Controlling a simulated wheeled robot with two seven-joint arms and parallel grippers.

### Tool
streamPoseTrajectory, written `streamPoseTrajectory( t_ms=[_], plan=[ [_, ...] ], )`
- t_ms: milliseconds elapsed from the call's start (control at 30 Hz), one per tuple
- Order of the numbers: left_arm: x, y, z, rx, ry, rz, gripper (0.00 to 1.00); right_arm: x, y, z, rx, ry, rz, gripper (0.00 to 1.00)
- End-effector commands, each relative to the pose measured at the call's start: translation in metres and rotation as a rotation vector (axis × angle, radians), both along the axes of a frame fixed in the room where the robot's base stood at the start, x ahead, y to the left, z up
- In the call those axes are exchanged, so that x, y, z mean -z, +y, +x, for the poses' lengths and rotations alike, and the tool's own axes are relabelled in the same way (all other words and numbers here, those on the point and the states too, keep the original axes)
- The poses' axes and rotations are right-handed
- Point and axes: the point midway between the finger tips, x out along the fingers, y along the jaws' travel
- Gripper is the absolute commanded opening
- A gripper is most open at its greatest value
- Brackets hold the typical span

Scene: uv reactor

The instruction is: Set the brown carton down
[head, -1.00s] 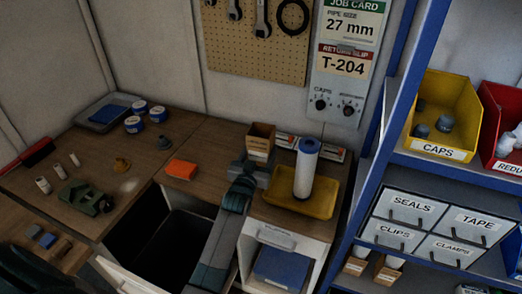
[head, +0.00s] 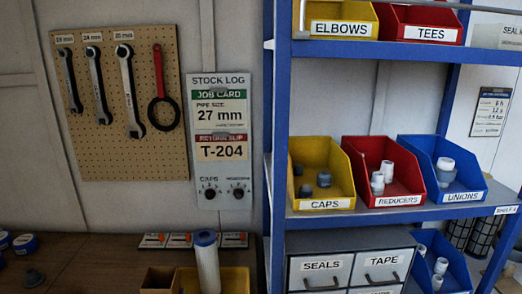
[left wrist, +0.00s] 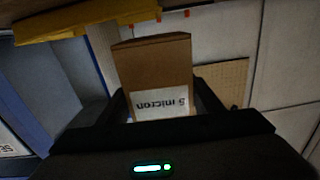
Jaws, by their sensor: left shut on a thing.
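The brown carton (left wrist: 152,65) fills the middle of the left wrist view, with a white label reading "5 micron" upside down. My left gripper (left wrist: 162,97) is shut on it, one dark finger on each side. In the head view the top of the carton (head: 158,279) shows at the bottom edge, just left of a yellow tray (head: 238,280). The gripper itself is below that picture. What lies under the carton is hidden, so I cannot tell if it touches the worktop. My right gripper is in neither view.
A white filter cylinder with a blue cap (head: 206,262) stands at the tray, close right of the carton. A blue shelf rack (head: 277,140) with bins rises at the right. The wooden worktop (head: 90,270) is mostly clear to the left.

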Motion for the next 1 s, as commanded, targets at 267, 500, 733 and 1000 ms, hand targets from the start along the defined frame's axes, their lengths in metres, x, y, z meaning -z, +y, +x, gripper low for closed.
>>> streamPoseTrajectory(
  t_ms=[267,500,733,1000],
  plan=[
    [0.023,-0.036,-0.094,0.045,0.000,-0.008,0.38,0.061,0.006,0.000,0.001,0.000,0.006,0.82],
    [0.017,-0.051,-0.147,0.063,-0.002,-0.024,0.38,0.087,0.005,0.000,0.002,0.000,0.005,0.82],
    [0.012,-0.054,-0.163,0.068,-0.002,-0.030,0.38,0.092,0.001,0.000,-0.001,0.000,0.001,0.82],
    [0.011,-0.054,-0.163,0.068,-0.002,-0.030,0.38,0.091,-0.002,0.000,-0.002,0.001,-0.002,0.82]
  ],
)
